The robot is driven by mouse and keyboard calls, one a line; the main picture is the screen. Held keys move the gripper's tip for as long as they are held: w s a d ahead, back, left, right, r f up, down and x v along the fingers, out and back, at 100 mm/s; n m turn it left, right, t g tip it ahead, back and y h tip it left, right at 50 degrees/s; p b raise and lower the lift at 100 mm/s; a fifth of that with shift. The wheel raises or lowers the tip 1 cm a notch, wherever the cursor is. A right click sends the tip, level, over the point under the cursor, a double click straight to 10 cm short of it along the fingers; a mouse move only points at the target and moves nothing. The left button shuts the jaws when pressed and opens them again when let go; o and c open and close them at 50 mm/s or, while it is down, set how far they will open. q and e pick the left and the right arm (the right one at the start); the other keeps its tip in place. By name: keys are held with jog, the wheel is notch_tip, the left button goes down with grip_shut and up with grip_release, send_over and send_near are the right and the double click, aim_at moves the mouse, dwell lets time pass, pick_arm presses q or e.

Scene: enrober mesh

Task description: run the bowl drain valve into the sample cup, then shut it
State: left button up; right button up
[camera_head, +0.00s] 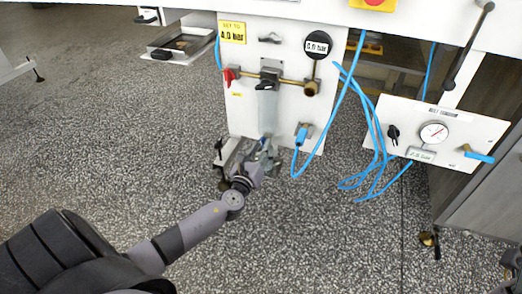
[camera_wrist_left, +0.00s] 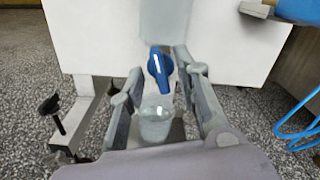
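The clear filter bowl (camera_head: 268,104) hangs on the white panel below a brass pipe. In the left wrist view the blue drain valve handle (camera_wrist_left: 160,70) stands nearly upright, tilted slightly. The clear sample cup (camera_wrist_left: 155,124) is below it; I cannot make out any liquid in it. My left gripper (camera_head: 256,160) is at the panel's lower edge, under the bowl. In the left wrist view its fingers (camera_wrist_left: 161,84) are spread on both sides of the valve handle, with a gap visible. Contact with the cup is unclear. My right gripper is not in view.
A red-handled valve (camera_head: 231,75) and a black round gauge (camera_head: 317,45) are on the panel. Blue hoses (camera_head: 366,140) hang at the right, near a gauge panel (camera_head: 455,150). A black-knobbed bracket (camera_wrist_left: 52,108) stands left of the fingers. The speckled floor in front is clear.

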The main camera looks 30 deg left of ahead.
pick_arm(q)
jog(key=shift+w, duration=0.2)
jog(key=shift+c, duration=0.6)
grip_shut()
